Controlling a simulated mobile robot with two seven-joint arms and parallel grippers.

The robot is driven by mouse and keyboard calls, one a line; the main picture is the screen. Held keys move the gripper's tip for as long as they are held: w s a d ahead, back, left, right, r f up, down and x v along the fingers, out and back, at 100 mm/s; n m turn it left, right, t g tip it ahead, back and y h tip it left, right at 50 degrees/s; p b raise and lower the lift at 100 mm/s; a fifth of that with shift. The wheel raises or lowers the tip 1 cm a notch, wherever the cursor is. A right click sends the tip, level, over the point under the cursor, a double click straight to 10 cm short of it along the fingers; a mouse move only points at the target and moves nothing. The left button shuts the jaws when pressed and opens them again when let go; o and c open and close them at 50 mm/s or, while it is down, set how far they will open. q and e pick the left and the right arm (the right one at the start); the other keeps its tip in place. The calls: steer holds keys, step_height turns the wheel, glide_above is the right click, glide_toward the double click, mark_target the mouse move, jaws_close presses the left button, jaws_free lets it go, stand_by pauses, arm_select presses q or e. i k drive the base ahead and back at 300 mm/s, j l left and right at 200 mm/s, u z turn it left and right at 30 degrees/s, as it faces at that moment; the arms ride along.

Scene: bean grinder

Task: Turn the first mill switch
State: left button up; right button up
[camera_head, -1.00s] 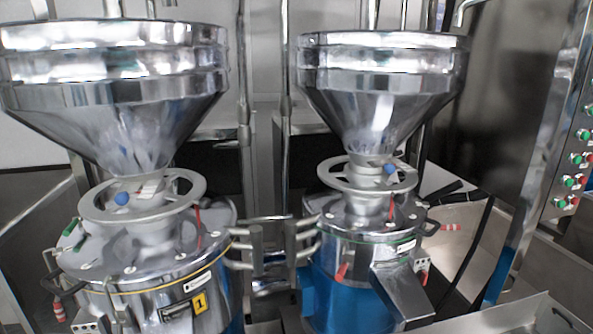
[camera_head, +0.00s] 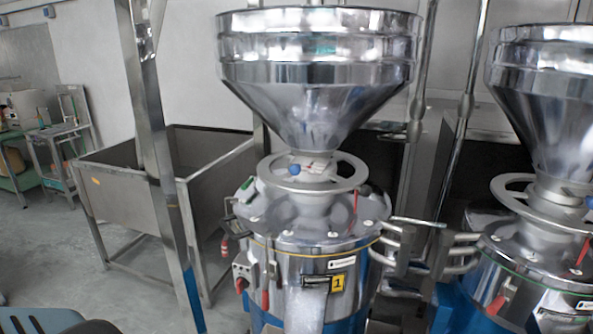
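The first mill (camera_head: 315,248) stands in the middle of the head view, with a yellow label marked 1 (camera_head: 338,284) on its front. It has a steel hopper (camera_head: 318,75) above and a grey handwheel ring (camera_head: 272,178) around its neck. A small grey box (camera_head: 243,268), which looks like a switch box, sits on the mill's left side. A red-tipped part hangs beside it. The box is too small to tell the switch's position. Neither of my grippers shows in this view.
A second mill (camera_head: 545,262) is partly cut off at the right, joined closely by metal handles. A steel bin (camera_head: 105,190) and an upright post (camera_head: 158,150) stand left of the first mill. Grey floor (camera_head: 40,250) is open at the left.

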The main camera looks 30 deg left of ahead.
mark_target(242, 283)
steer(key=u, duration=1.5)
